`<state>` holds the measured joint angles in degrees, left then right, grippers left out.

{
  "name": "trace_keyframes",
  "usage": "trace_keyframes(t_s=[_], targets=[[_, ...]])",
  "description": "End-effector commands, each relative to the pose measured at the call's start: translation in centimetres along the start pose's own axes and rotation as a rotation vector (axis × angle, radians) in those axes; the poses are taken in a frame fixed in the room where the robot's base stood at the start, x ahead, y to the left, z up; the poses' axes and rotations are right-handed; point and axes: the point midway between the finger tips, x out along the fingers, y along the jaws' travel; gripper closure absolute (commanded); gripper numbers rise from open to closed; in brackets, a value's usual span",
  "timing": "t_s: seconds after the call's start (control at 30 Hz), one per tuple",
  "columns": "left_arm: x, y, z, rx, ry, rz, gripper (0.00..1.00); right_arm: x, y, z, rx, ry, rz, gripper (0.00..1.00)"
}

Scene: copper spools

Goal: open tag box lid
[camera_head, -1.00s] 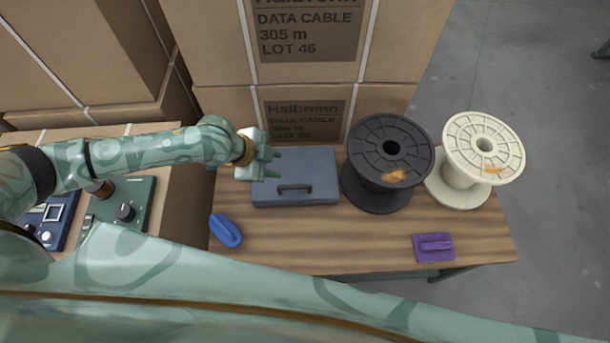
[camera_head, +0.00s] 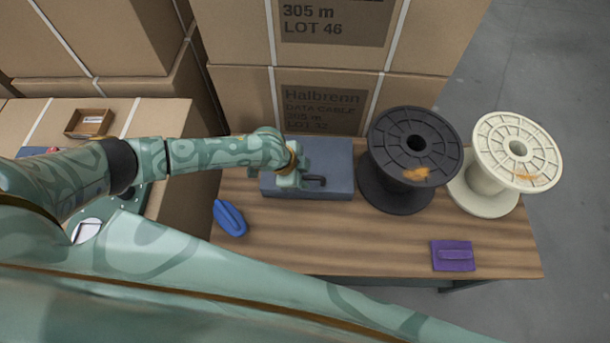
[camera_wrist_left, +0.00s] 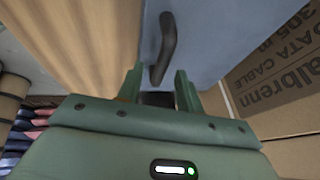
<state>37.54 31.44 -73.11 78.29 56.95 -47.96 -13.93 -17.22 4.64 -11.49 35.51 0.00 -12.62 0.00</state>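The tag box (camera_head: 335,158) is a blue-grey box on the wooden table, against the cartons, with its lid down. Its dark bar handle (camera_head: 316,181) is partly hidden by my left gripper (camera_head: 303,181) in the head view. In the left wrist view the handle (camera_wrist_left: 166,45) stands out from the box's flat face (camera_wrist_left: 215,35). There the left gripper's two fingers (camera_wrist_left: 159,72) are apart, with the handle's near end between them. I cannot tell whether they touch it. My right gripper is in neither view.
A black spool (camera_head: 400,195) stands close to the right of the box, with a cream spool (camera_head: 485,190) beyond it. A blue object (camera_head: 230,218) lies front left and a purple block (camera_head: 453,256) front right. Cartons (camera_head: 235,95) rise behind. The table's front middle is clear.

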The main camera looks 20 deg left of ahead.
Motion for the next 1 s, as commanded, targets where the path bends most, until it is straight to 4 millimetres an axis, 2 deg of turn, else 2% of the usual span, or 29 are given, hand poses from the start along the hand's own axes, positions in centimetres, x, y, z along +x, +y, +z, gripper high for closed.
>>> trace_keyframes(t_s=[0.1,0.37,0.47,0.5,0.53,0.77,1.0], targets=[[0.8,0.0,0.0,0.001,0.000,-0.001,0.64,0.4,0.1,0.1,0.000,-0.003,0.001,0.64],[0.8,-0.1,0.0,0.002,0.000,-0.002,0.64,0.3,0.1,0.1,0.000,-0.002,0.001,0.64],[0.8,-0.1,0.0,0.001,0.000,-0.002,0.86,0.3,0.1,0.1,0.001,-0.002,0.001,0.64],[0.8,-0.1,0.0,0.001,0.000,-0.002,0.97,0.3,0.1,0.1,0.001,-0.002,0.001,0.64],[0.8,-0.1,0.0,0.001,0.000,-0.002,1.00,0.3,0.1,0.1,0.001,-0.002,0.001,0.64],[0.7,-0.2,-0.1,0.001,0.000,-0.002,1.00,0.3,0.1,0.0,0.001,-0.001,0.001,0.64],[-0.6,-1.1,-0.6,0.001,0.000,-0.005,1.00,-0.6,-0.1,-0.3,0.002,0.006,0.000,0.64]])
